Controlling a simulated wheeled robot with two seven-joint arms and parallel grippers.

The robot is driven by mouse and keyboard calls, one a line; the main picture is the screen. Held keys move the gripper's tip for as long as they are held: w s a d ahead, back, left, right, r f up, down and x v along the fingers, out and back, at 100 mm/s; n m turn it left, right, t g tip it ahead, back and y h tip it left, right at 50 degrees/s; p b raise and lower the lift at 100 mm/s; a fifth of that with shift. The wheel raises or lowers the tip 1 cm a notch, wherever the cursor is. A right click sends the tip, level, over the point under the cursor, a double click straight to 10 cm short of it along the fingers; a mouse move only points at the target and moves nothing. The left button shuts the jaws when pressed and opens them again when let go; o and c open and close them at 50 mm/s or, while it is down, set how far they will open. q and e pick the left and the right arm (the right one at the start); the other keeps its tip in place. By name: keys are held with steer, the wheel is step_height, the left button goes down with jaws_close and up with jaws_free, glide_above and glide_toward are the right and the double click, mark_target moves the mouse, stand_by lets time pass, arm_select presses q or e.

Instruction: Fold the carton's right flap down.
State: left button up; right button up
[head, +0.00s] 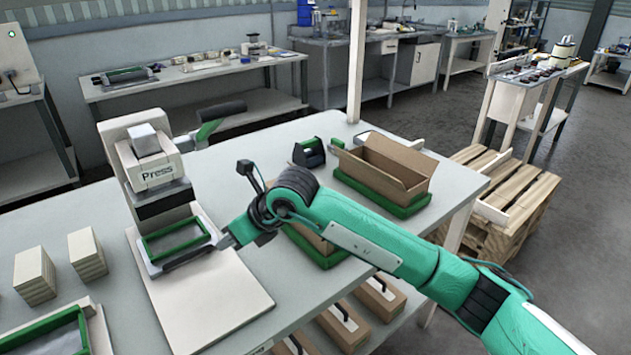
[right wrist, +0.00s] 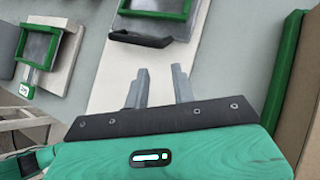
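An open-topped brown carton (head: 400,162) stands in a green tray (head: 421,201) at the table's right end. A second brown carton in a green tray (head: 322,260) is mostly hidden behind my right arm; I cannot tell how its flaps stand. In the right wrist view a brown carton side (right wrist: 308,140) and a green rim (right wrist: 291,78) show at the right edge. My right gripper (head: 226,242) is beside the press plate, left of the cartons and apart from them. In the wrist view its two fingers (right wrist: 160,86) are apart with nothing between them. My left gripper is out of view.
The press (head: 158,165) with a green frame (head: 175,240) stands to the left on a white board (head: 215,315). A dark green-black holder (head: 309,153) is behind the cartons. Block stacks (head: 87,255) stand at left. Several cartons (head: 380,297) lie on the lower shelf.

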steer(key=w+d+r+m+t+h, duration=0.1)
steer(key=w+d+r+h, duration=0.1)
steer(key=w+d+h, duration=0.1)
steer(key=w+d+r+t+h, duration=0.2)
steer(key=w+d+r+h, duration=0.1)
steer(key=d, duration=0.4)
steer(key=w+d+r+m+t+h, duration=0.1)
steer(key=w+d+r+t+h, duration=0.1)
steer(key=w+d+h, duration=0.3)
steer(key=shift+w+d+r+m, duration=0.2)
steer(key=shift+w+m, duration=0.1)
steer(key=shift+w, duration=0.15)
steer(key=shift+w+d+f, duration=0.2)
steer(key=shift+w, duration=0.05)
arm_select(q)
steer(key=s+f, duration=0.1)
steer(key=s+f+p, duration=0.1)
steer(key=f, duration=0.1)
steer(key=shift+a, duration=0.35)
arm_select(e)
steer(key=x, duration=0.6)
steer(key=shift+f, duration=0.25)
steer(key=shift+w, duration=0.15)
jaws_close()
